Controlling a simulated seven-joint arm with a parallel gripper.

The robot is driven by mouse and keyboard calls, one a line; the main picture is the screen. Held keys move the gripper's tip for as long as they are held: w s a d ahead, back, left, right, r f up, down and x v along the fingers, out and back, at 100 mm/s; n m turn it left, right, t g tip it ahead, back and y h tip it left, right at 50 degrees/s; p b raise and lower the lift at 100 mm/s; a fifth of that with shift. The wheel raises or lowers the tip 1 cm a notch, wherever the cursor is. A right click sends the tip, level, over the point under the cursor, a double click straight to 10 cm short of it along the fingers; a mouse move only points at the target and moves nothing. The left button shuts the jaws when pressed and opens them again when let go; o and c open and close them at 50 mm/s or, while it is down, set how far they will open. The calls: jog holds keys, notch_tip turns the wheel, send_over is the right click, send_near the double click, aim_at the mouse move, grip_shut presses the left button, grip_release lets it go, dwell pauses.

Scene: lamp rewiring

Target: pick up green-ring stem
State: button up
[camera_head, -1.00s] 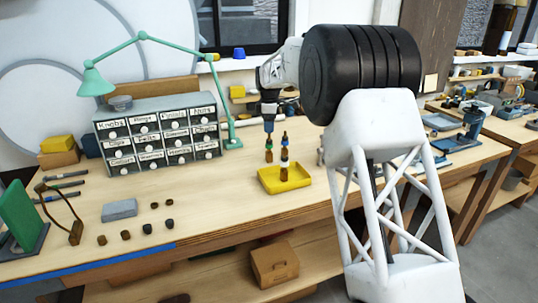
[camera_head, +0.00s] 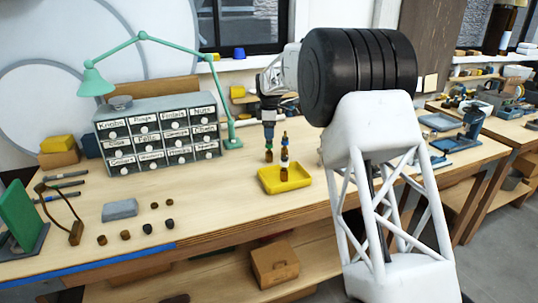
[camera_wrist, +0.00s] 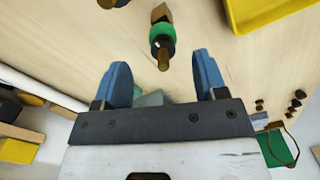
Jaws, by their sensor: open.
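The green-ring stem (camera_wrist: 161,34) is a small brown post with a green band and a dark section. It stands upright on the bench, just left of the yellow tray, in the head view (camera_head: 269,146). My gripper (camera_wrist: 162,72) has two blue fingers spread apart with nothing between them. In the wrist view the stem's brown tip points toward the gap between the fingers. In the head view my gripper (camera_head: 269,129) hangs pointing down just above the stem. Fingertip details are too small to tell there.
A second stem with a white band (camera_head: 284,163) stands at the yellow tray (camera_head: 292,184). Another stem (camera_wrist: 107,3) is partly cut off at the wrist view's top. A drawer cabinet (camera_head: 157,131) and green lamp (camera_head: 233,130) stand left.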

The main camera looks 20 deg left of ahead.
aim_at(269, 142)
jog(key=shift+s+f, duration=0.15)
jog(key=shift+f, duration=2.45)
grip_shut()
